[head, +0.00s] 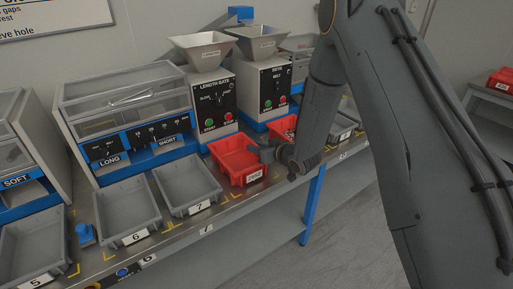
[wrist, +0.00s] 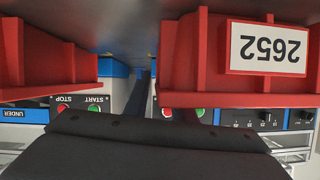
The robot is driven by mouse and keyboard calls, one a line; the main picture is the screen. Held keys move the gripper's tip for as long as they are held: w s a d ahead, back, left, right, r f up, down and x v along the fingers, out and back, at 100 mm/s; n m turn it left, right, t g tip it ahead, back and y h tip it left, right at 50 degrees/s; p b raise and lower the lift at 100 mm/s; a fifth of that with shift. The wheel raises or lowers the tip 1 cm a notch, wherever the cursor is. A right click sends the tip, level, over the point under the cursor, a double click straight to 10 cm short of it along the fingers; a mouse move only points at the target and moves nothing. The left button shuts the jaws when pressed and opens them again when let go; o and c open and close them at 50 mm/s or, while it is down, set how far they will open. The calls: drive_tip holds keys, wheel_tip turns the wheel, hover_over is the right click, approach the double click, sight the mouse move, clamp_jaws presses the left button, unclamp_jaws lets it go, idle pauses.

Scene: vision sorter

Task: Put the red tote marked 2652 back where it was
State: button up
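The red tote marked 2652 (head: 234,152) sits upright on the metal bench below the length gate machine, to the right of grey tray 7. It looks empty in the head view. In the upside-down wrist view, its red front (wrist: 200,85) and white 2652 label are at the upper right. My gripper (head: 266,152) is low beside the tote's right front corner. Whether it touches the tote cannot be told. Its fingers are too dark and small to read, and the wrist view shows only a dark body along the bottom.
A second red tote (head: 283,127) with contents stands behind my gripper, to the right of 2652; it also shows in the wrist view (wrist: 45,65). Grey trays 6 (head: 128,208) and 7 (head: 187,183) stand left. Another red tote (head: 501,80) is on a far-right surface. The bench front is mostly clear.

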drive_tip(key=shift+o, duration=0.2)
drive_tip(key=shift+r, duration=0.1)
drive_tip(key=shift+r, duration=0.15)
drive_tip(key=s+d+r+m+g+h+b, duration=0.1)
drive_tip(key=s+d+r+m+g+h, duration=0.2)
drive_tip(key=s+d, duration=0.6)
drive_tip(key=s+d+r+m+g+h, duration=0.1)
drive_tip(key=s+d+r+h, duration=0.3)
drive_tip(key=s+d, duration=0.55)
drive_tip(key=s+r+m+g, duration=0.1)
drive_tip(key=s+r+g, duration=0.1)
drive_tip(key=s, duration=0.7)
drive_tip(key=s+r+m+g+h, duration=0.1)
drive_tip(key=s+g, duration=0.3)
drive_tip(key=s, duration=0.5)
drive_tip(key=shift+s+d+r+g, duration=0.2)
drive_tip(key=shift+s+r+g, duration=0.1)
drive_tip(key=shift+r, duration=0.15)
